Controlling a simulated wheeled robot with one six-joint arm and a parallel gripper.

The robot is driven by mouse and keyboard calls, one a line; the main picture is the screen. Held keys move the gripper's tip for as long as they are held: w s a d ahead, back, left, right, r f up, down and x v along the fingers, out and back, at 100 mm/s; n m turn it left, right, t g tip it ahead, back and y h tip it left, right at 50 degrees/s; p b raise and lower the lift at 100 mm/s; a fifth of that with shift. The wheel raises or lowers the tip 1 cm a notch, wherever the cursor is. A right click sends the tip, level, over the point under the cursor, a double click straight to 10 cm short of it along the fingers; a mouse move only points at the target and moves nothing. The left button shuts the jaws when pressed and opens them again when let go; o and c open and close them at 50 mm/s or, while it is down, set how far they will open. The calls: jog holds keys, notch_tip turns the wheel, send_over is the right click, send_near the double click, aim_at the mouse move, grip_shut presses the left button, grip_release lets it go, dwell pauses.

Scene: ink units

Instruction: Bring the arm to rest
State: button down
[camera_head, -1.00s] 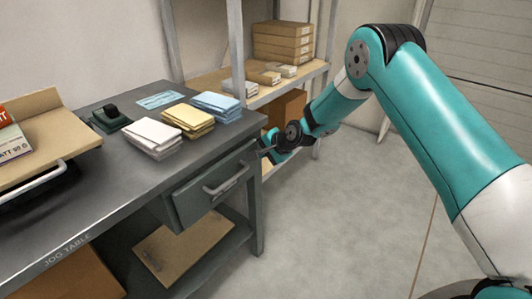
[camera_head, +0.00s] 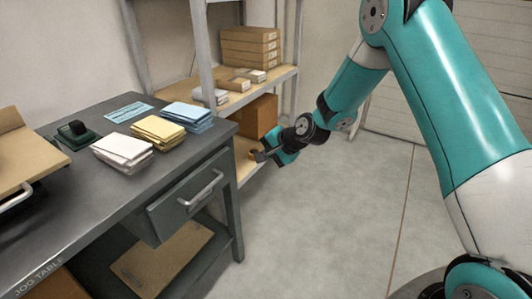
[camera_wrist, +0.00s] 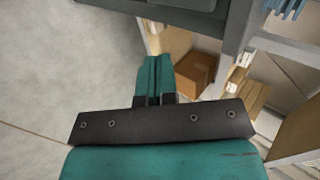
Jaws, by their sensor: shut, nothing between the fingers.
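My gripper (camera_head: 264,155) is at the end of my teal and white arm, in the open space just right of the grey table's (camera_head: 60,215) drawer corner. It is shut and holds nothing. In the wrist view my gripper's teal fingers (camera_wrist: 154,78) lie together, with bare floor to the left and the shelf to the right. The drawer (camera_head: 190,198) under the table top has a light bar handle and appears to stick out a little. My gripper looks apart from the table and the drawer.
White (camera_head: 122,150), yellow (camera_head: 158,130) and blue (camera_head: 188,115) paper stacks lie on the table, with a dark green stamp-like item (camera_head: 73,133). A shelf (camera_head: 262,88) with boxes stands behind; a brown carton (camera_head: 255,116) sits on it. The floor (camera_head: 330,220) at right is clear.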

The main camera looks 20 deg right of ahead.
jog(key=s+a+r+n+g, duration=0.2)
jog(key=s+a+r+n, duration=0.15)
jog(key=s+r, duration=0.3)
jog(key=s+a+r+n+g, duration=0.1)
jog(key=s+a+r+n, duration=0.25)
jog(key=s+r, duration=0.3)
jog(key=s+r+n+g+h, duration=0.1)
jog(key=s+r+n+g, duration=0.3)
jog(key=s, duration=0.7)
jog(key=s+r+n+h, duration=0.1)
jog(key=s+r+n, duration=0.1)
jog(key=s+n, duration=0.65)
jog(key=s+r+m+p, duration=0.2)
jog(key=s+r+p, duration=0.1)
jog(key=r+p, duration=1)
jog(key=shift+s+d+r+p, duration=0.15)
jog(key=shift+s+d+p, duration=0.15)
jog(key=shift+s+d, duration=0.05)
